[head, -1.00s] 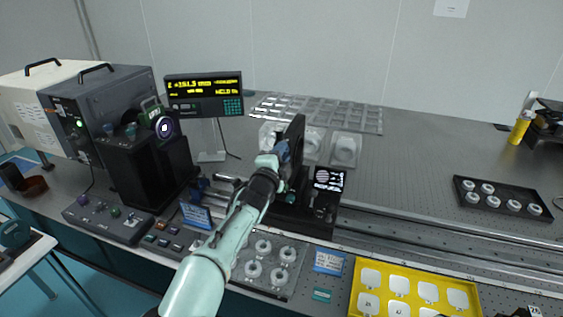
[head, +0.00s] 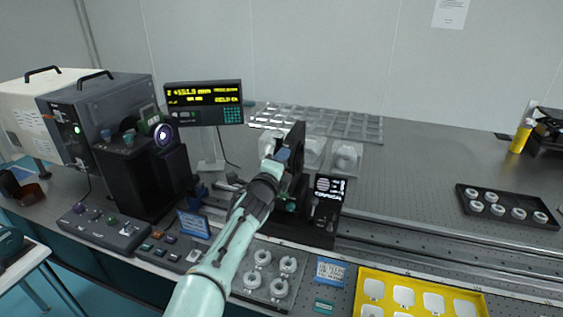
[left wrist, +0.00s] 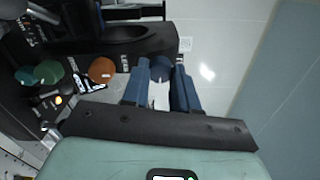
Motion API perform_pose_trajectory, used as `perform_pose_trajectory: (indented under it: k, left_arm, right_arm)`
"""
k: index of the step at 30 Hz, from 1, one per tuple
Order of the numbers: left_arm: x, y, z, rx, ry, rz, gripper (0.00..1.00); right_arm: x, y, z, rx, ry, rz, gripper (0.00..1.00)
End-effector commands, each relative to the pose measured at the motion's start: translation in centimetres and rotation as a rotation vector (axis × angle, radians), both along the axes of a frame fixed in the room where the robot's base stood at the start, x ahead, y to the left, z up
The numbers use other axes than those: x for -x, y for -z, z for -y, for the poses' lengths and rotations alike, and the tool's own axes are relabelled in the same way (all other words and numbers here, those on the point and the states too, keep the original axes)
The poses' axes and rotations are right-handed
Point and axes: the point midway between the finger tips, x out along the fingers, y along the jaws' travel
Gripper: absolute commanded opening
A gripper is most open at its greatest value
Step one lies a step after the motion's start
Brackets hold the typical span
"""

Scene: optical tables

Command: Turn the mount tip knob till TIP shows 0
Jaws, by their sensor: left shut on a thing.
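The dark mount (head: 296,150) stands upright on the rail in the head view, with its ring opening also in the left wrist view (left wrist: 125,34). My left gripper (head: 281,157) is at the mount's left side. In the left wrist view its blue fingers (left wrist: 162,84) are closed around a dark blue knob (left wrist: 160,67), which seems to be the tip knob; its label is not readable. An orange-brown knob (left wrist: 101,69) and a green knob (left wrist: 48,72) sit beside it, untouched. A small screen (head: 328,187) stands right of the mount; its text is too small to read. My right gripper is out of view.
A readout with yellow digits (head: 204,102) stands at the back left. A dark lamp unit (head: 140,170) is left of my arm. Clear trays (head: 318,122) lie behind the mount. A yellow tray (head: 362,290) and a black tray (head: 508,208) are to the right.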

Motion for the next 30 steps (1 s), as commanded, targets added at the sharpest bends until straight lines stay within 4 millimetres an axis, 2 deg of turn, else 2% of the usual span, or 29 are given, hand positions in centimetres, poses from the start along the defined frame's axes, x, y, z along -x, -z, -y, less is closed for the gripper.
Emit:
perform_pose_trajectory:
  k: [6,7,9,20,26,30]
  left_arm:
    - [0.0,-0.3,0.0,0.002,0.001,0.004,0.0]
    - [0.0,-0.3,0.0,0.002,0.001,0.004,0.31]
    - [0.0,-0.2,0.0,0.002,0.001,0.004,0.54]
    - [0.3,-0.1,0.0,0.003,0.001,0.002,0.54]
    - [2.4,0.2,-0.7,0.006,0.002,0.002,0.54]
    - [4.9,0.3,-1.4,0.007,0.004,0.001,0.54]
  right_arm:
    - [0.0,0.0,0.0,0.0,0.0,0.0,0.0]
    - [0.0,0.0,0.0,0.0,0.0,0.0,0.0]
    - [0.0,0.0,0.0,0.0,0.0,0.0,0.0]
    - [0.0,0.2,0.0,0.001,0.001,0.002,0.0]
    - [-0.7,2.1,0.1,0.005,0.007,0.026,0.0]
    - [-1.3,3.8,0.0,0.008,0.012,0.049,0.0]
